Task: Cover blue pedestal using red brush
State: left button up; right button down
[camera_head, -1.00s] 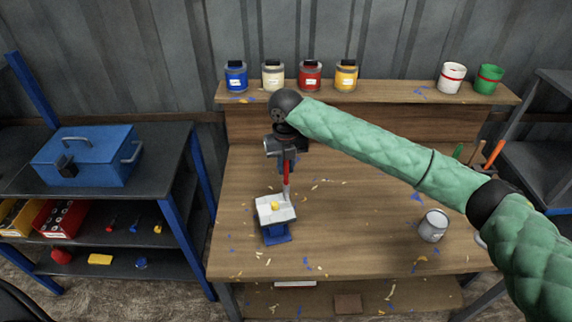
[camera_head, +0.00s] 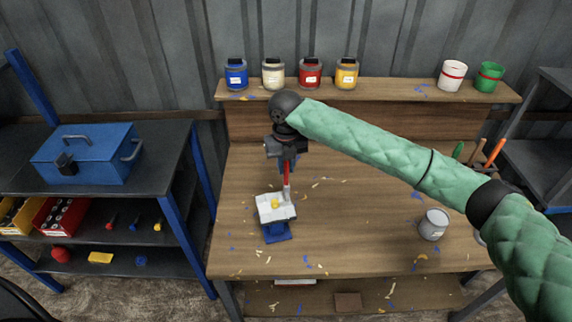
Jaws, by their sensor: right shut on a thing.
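The blue pedestal (camera_head: 278,236) stands on the wooden workbench (camera_head: 340,262), left of its middle. Its upper part (camera_head: 268,214) looks white, with a small yellow piece (camera_head: 275,203) on top. My right gripper (camera_head: 286,160) is shut on the red brush (camera_head: 287,176) and points down. The brush's pale tip is at the back right edge of the pedestal's white top; I cannot tell whether it touches. My left gripper is not in view.
Several paint jars (camera_head: 310,75) line the back shelf, with a white pot (camera_head: 451,75) and a green pot (camera_head: 489,77). A grey can (camera_head: 433,225) stands on the bench at right. A blue toolbox (camera_head: 88,155) is on the left rack.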

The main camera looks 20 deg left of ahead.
jog(key=shift+s+d+r+p, duration=0.15)
jog(key=shift+s+d+p, duration=0.2)
jog(key=shift+s+p, duration=0.15)
jog(key=shift+w+a+p, duration=0.35)
jog(key=shift+w+p, duration=0.1)
jog(key=shift+w, duration=0.05)
dwell(1.7)
jog(key=shift+r+p, duration=1.5)
jog(key=shift+r, duration=0.95)
